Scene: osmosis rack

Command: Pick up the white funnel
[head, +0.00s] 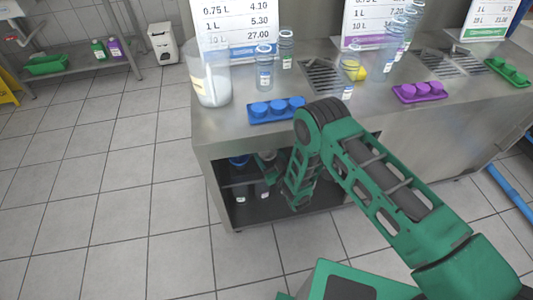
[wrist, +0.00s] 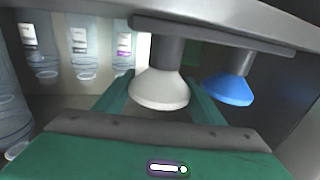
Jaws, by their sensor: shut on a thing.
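Clear bottles (wrist: 82,50) stand at the left in the wrist view. A blue tray of caps (head: 276,110) sits on the counter above.

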